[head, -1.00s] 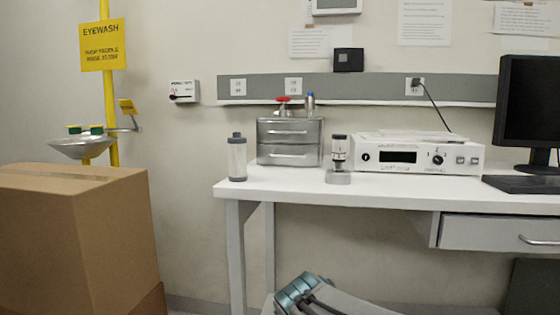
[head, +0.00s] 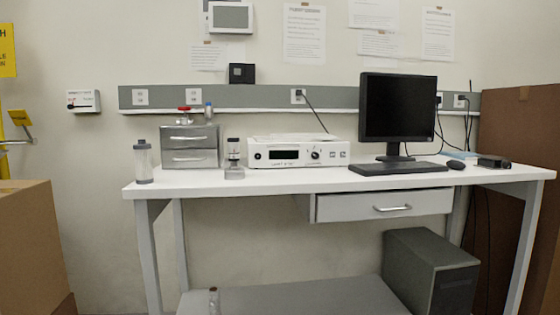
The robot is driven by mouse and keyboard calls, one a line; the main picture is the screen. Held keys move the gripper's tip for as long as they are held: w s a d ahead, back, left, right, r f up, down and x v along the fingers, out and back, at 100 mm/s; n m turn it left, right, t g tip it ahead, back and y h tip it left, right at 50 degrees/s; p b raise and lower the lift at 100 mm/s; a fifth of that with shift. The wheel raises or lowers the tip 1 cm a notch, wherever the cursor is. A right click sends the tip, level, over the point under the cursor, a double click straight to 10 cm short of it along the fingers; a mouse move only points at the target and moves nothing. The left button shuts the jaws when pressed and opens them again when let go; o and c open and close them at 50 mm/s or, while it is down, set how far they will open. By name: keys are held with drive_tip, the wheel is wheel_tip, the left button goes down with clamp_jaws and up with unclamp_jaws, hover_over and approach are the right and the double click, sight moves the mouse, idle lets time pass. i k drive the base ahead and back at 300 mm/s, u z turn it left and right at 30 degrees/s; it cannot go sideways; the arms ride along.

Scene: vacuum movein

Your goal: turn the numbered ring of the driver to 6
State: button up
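A small upright device (head: 234,151) with a dark cap and a pale body stands in a squat grey block (head: 234,173) on the white bench, just left of the white instrument. It may be the driver, but it is too small to tell. No numbers on a ring can be read. My gripper is not in view.
The white bench (head: 280,183) also holds a clear cylinder (head: 143,162), a white instrument (head: 298,153), a monitor (head: 397,110) and a keyboard (head: 398,168). A cardboard box (head: 30,240) is at left. A grey flat surface (head: 300,300) lies low in front.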

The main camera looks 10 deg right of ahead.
sight(232, 156)
drive_tip(key=z, duration=0.5)
drive_tip(key=k, duration=0.65)
drive_tip(key=z, duration=0.55)
drive_tip(key=i, duration=1.1)
drive_tip(key=u, duration=1.25)
drive_tip(key=i, duration=0.7)
drive_tip(key=u, duration=0.8)
